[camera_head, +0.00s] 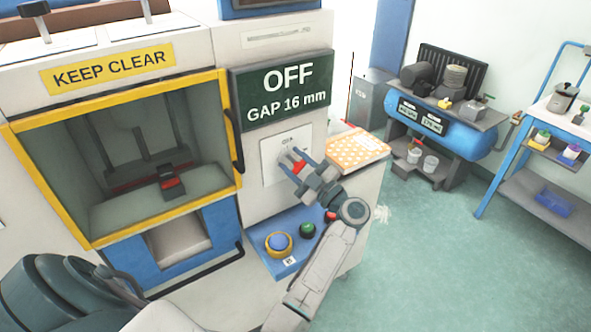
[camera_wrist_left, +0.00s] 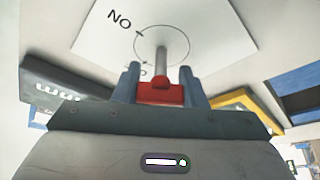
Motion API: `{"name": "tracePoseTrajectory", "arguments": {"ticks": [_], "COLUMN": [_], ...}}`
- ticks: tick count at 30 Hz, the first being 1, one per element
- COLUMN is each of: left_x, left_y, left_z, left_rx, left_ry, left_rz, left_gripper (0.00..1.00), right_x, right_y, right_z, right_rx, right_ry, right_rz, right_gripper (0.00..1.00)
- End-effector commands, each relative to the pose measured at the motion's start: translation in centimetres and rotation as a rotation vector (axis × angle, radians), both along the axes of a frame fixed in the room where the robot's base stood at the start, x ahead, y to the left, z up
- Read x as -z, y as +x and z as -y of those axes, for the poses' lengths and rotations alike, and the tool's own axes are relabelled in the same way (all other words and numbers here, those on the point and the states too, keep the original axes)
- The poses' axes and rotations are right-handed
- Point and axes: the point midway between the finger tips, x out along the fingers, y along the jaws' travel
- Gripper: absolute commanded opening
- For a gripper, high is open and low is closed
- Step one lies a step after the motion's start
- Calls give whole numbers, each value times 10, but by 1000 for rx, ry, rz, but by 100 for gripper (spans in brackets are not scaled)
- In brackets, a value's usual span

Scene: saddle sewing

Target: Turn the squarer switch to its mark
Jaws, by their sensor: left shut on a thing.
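The squarer switch has a white plate (camera_head: 270,158) on the machine's front, right of the guarded opening. Its red grip (camera_wrist_left: 160,93) and grey shaft (camera_wrist_left: 161,62) stand out from the plate in the left wrist view. A circle with tick marks is drawn there; the label by one tick looks like ON upside down, and a second label is partly hidden. My left gripper (camera_head: 291,163) is shut on the red grip, which also shows between its fingers (camera_wrist_left: 160,80) in the wrist view. My right gripper is out of view.
A dark sign (camera_head: 283,90) above the switch reads OFF, GAP 16 mm. A yellow-framed opening (camera_head: 231,130) is at left. Green floor (camera_head: 440,270) is clear at right.

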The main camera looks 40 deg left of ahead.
Motion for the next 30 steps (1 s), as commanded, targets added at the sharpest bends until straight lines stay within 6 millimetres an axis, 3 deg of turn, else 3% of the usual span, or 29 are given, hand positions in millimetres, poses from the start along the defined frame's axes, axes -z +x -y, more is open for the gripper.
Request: {"name": "tracePoseTrajectory", "arguments": {"ticks": [15, 30], "left_x": [7, 6], "left_y": [-1, -2], "left_z": [-1, -1], "left_rx": [1, 2], "left_ry": [-189, -324], "left_rz": [455, 780], "left_gripper": [15, 15], "right_x": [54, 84], "right_y": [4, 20], "right_z": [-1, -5], "right_rx": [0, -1], "right_ry": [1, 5], "right_rz": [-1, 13], "right_gripper": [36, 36]}}
